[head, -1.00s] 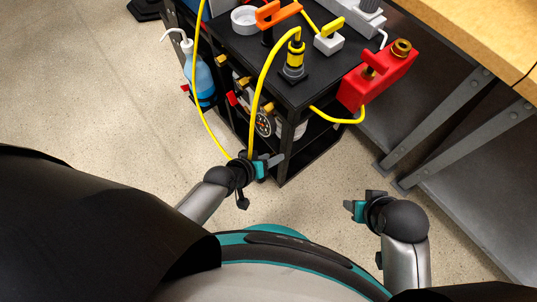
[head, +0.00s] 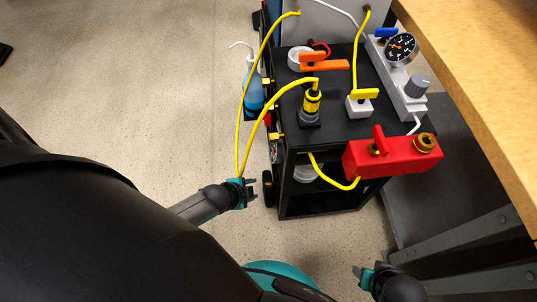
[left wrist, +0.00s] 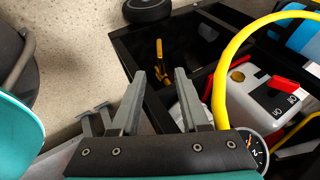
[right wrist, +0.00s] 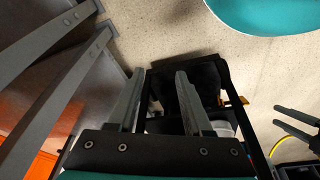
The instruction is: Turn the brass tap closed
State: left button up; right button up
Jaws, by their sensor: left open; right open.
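Small brass-coloured fittings stick out along the left side of the black cart in the head view, one of them low (head: 276,135); I cannot tell which is the tap. In the left wrist view a brass-coloured piece (left wrist: 159,50) shows in a dark bay beyond the fingertips, apart from them. My left gripper (head: 250,192) is open and empty, low beside the cart's front left corner; it also shows in the left wrist view (left wrist: 160,76). My right gripper (head: 362,275) is open and empty in front of the cart. In the right wrist view a brass-coloured piece (right wrist: 236,101) shows beside the cart frame.
The cart top (head: 345,127) carries a red block (head: 395,158) with a brass fitting, an orange-handled valve (head: 325,62) and a gauge (head: 402,47). Yellow hoses (head: 246,110) loop near my left gripper. A wooden bench (head: 490,80) stands right.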

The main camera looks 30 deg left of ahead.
aim_at(268, 185)
notch_tip(268, 185, up, 9)
jog(key=w+t+b, duration=0.2)
jog(key=b, duration=0.2)
pick_arm(q)
jog(key=shift+b+x, duration=2.85)
jog(key=shift+x, duration=3.6)
jog(key=shift+w+d+f+b, duration=0.15)
jog(key=shift+w+f+b, duration=0.1)
jog(key=shift+f+b, duration=0.25)
pick_arm(e)
jog(key=w+a+r+t+y, duration=0.3)
jog(key=w+a+t+y, duration=0.2)
jog(key=a+t, duration=0.4)
jog(key=shift+a+t+y, duration=0.3)
jog(key=shift+a+t, duration=0.1)
jog(key=shift+a, duration=0.4)
jog(key=shift+r, duration=0.15)
pick_arm(q)
jog(key=shift+c, duration=0.2)
grip_shut()
